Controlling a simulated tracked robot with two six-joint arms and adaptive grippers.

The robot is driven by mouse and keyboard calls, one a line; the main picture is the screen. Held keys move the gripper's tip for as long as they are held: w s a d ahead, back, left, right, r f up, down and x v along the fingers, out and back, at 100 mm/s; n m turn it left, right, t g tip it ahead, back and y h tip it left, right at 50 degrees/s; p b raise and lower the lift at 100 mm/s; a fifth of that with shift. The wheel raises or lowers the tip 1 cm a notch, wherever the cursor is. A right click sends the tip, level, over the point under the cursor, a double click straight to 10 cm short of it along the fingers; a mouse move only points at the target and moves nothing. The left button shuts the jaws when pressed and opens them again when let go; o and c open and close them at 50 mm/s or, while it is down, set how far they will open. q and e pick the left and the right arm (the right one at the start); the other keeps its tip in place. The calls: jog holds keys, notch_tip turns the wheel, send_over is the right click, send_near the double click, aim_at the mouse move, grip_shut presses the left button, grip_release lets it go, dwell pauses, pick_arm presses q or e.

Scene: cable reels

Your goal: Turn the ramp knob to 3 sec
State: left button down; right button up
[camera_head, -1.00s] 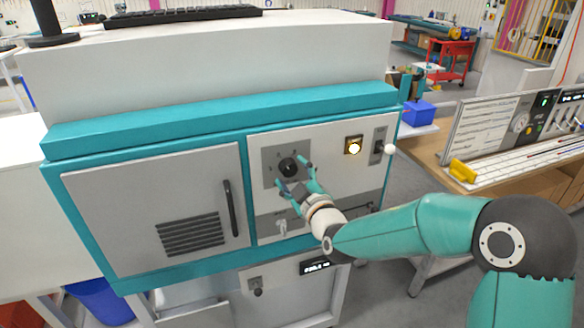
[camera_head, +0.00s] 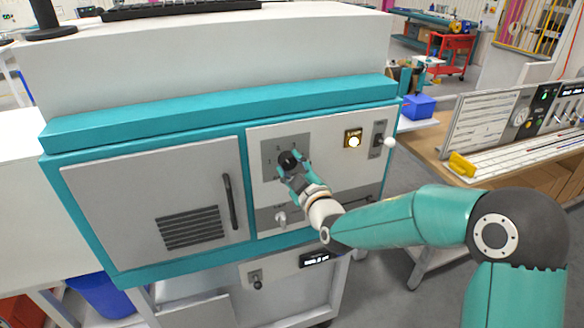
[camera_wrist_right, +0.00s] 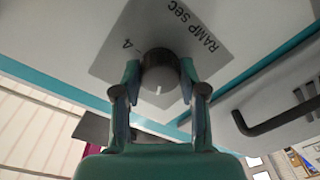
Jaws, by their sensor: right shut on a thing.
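The ramp knob (camera_head: 288,160) is a round black knob on a grey plate (camera_head: 270,146) in the machine's front panel. In the right wrist view the knob (camera_wrist_right: 160,76) shows a white pointer line, and its plate (camera_wrist_right: 118,60) reads "RAMP sec" with a 4 visible. The other numbers are hidden or too small to read. My right gripper (camera_head: 291,170) is at the knob, and in the wrist view its two fingers (camera_wrist_right: 160,85) are shut on the knob's sides. My left gripper is not in view.
A grey door with a black handle (camera_head: 230,201) is to the left.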

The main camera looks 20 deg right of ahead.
jog(key=m+b, duration=0.3)
jog(key=b, duration=0.2)
jog(key=m+b, duration=0.3)
jog(key=b, duration=0.1)
jog(key=m+b, duration=0.2)
jog(key=b, duration=0.3)
jog(key=shift+a+f+m+b, duration=0.1)
jog(key=shift+f+m+b, duration=0.2)
jog(key=shift+f+m, duration=0.1)
jog(key=shift+r+m+b, duration=0.15)
jog(key=shift+m+b, duration=1.05)
jog(key=shift+m, duration=0.4)
jog(key=o, duration=1.1)
jog(key=shift+o, duration=0.2)
jog(key=shift+r+t, duration=0.1)
jog(key=shift+t, duration=0.2)
jog(key=s, duration=1.2)
jog(key=shift+d+f, duration=0.3)
jog(key=shift+d, duration=0.05)
